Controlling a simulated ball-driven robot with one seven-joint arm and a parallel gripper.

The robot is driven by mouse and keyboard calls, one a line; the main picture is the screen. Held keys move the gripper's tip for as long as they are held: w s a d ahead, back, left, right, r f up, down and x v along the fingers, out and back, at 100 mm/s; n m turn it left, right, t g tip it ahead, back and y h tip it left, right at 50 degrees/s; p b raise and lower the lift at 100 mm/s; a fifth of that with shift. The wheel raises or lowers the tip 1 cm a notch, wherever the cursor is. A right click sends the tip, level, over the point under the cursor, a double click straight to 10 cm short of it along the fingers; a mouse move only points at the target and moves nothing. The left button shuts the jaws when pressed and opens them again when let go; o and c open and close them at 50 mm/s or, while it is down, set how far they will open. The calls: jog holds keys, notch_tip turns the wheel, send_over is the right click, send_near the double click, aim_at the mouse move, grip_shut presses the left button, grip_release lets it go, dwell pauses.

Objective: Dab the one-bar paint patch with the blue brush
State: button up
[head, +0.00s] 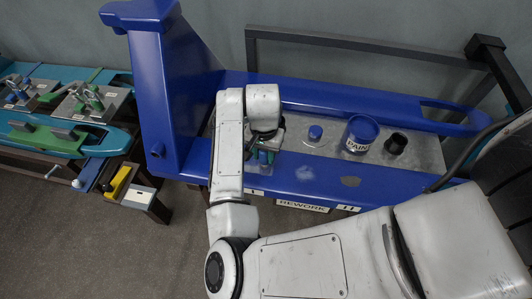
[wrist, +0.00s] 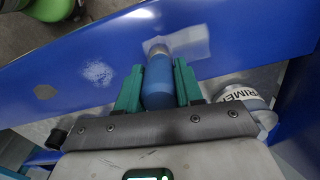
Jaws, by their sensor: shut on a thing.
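My gripper (head: 262,157) is shut on the blue brush (wrist: 157,85). In the wrist view its two green fingers (wrist: 159,68) hold the brush by its blue body. The brush points at the blue beam, and its pale tip overlaps the left part of a pale, glossy rectangular patch (wrist: 188,43). I cannot tell whether the tip touches it. In the head view a one-bar label (head: 252,192) is on the beam's front below my gripper. My arm and gripper hide most of the brush and the patch there.
The blue beam (head: 270,177) also bears a whitish scuffed spot (head: 305,173) and a grey spot (head: 350,181). Behind it stand a blue jar (head: 315,132), a paint can (head: 360,135) and a black cup (head: 396,143). A primer can (wrist: 242,97) is close right of my fingers.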

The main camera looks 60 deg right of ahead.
jog(key=shift+s, duration=0.1)
jog(key=shift+s+d+r+p, duration=0.1)
jog(key=shift+s+d+p, duration=0.05)
jog(key=shift+s+p, duration=0.15)
jog(key=shift+s+d+p, duration=0.15)
jog(key=shift+s, duration=0.25)
jog(key=shift+w, duration=0.1)
jog(key=shift+w+a, duration=0.3)
jog(key=shift+w, duration=0.4)
jog(key=shift+s, duration=0.1)
jog(key=shift+s+d+f, duration=0.1)
jog(key=shift+s+d, duration=0.05)
jog(key=shift+s, duration=0.25)
jog(key=shift+s+d+f, duration=0.1)
jog(key=shift+s+d, duration=0.05)
jog(key=shift+s, duration=0.25)
jog(key=shift+w, duration=0.1)
